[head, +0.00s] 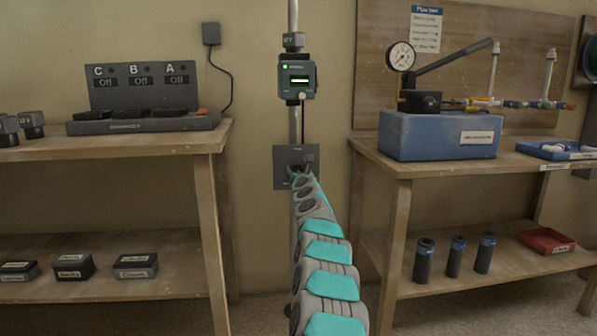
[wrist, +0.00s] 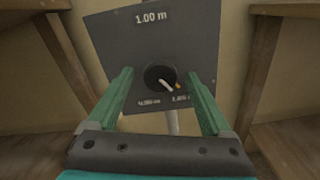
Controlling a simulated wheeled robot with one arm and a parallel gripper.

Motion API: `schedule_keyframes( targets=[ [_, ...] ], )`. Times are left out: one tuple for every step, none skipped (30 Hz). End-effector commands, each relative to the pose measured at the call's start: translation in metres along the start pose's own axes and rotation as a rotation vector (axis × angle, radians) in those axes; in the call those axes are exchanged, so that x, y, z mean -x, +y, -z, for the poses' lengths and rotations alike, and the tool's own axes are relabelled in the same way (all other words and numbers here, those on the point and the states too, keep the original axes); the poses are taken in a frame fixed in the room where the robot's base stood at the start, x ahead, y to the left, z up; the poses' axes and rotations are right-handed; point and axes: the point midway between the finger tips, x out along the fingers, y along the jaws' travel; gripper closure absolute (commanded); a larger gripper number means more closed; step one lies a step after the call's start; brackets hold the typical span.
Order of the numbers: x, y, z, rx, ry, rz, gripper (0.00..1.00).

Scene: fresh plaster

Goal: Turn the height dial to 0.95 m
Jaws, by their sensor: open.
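The height dial (wrist: 160,78) is a round black knob with a pale pointer, on a dark grey panel (wrist: 205,50) in the wrist view. The pointer is turned down and to the right, close to a small yellow mark. The panel reads 1.00 m at its top; the smaller labels below the knob are too blurred to read fully. My gripper (wrist: 158,100) is open, with one green finger on each side of the dial and a gap to it.
Wooden benches stand left (head: 120,150) and right (head: 380,152), leaving a gap around my arm. A blue pump unit (head: 415,138) with a gauge stands on the right bench.

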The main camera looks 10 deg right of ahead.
Motion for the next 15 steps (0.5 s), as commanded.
schedule_keyframes(
  targets=[
    [0.0000,-0.0002,-0.0001,0.000,0.000,0.000,0.16],
    [0.0000,-0.0002,0.0000,0.000,0.000,0.000,0.16],
    [0.0000,-0.0002,-0.0001,0.000,0.000,0.000,0.16],
    [0.0001,-0.0003,-0.0002,0.000,0.000,0.000,0.16],
    [0.0001,-0.0002,-0.0001,0.000,0.000,0.000,0.16],
    [0.0001,-0.0003,-0.0002,0.000,0.000,0.000,0.18],
    [0.0001,-0.0003,-0.0001,0.000,0.000,0.000,0.22],
    [0.0001,-0.0003,-0.0003,0.000,-0.001,0.000,0.25],
    [0.0001,-0.0003,-0.0002,0.000,-0.001,0.000,0.30],
    [0.0001,-0.0003,-0.0002,0.000,-0.001,0.000,0.33],
    [0.0001,-0.0003,-0.0002,0.000,0.000,0.000,0.36],
    [0.0001,-0.0003,-0.0002,0.000,0.000,0.000,0.41],
    [0.0001,-0.0003,-0.0002,0.000,0.000,0.000,0.44],
    [0.0001,-0.0003,-0.0002,0.000,0.000,0.000,0.47],
    [0.0001,-0.0003,-0.0002,0.000,0.000,0.000,0.52]
  ],
)
